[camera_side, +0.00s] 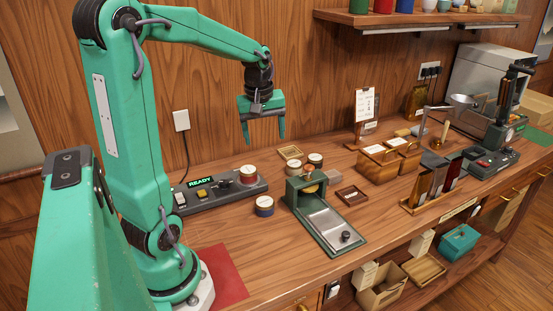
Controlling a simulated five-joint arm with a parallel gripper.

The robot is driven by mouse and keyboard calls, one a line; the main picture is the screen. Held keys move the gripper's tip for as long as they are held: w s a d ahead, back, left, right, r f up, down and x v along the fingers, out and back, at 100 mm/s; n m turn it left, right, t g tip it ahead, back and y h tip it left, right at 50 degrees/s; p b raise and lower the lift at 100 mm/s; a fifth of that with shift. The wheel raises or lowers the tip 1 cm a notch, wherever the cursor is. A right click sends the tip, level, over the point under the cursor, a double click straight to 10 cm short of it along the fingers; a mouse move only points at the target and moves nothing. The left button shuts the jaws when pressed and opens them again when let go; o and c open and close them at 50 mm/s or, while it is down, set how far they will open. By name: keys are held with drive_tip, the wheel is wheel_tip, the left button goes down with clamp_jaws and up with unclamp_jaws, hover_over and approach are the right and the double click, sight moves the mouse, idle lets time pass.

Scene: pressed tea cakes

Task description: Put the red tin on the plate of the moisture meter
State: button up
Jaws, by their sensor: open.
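The red tin (248,174), with a pale top, sits upright at the right end of a long dark console (222,191) with a lit READY display. This console looks like the moisture meter; the tin hides the surface beneath it. My gripper (266,138) hangs above and a little right of the red tin in the picture, fingers pointing down. It is open, with nothing between its fingers, and is clear of the tin.
A blue tin (264,206) stands just in front of the console. A green press-like device (330,228) with a metal plate is to its right, with small tins (315,160) behind it. Wooden boxes (378,165) stand farther right. A red mat (222,275) lies near my base.

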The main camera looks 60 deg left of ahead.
drive_tip(key=s+d+r+m+t, duration=0.1)
drive_tip(key=s+d+m+t, duration=0.1)
drive_tip(key=s+d+m, duration=0.2)
drive_tip(key=s+d+r+m+t, duration=0.2)
drive_tip(key=s+d+m, duration=0.3)
drive_tip(key=d+m, duration=0.5)
drive_tip(key=d, duration=0.5)
drive_tip(key=shift+d+r+m+h, duration=0.15)
drive_tip(key=shift+m+h, duration=0.15)
drive_tip(key=shift+h, duration=0.1)
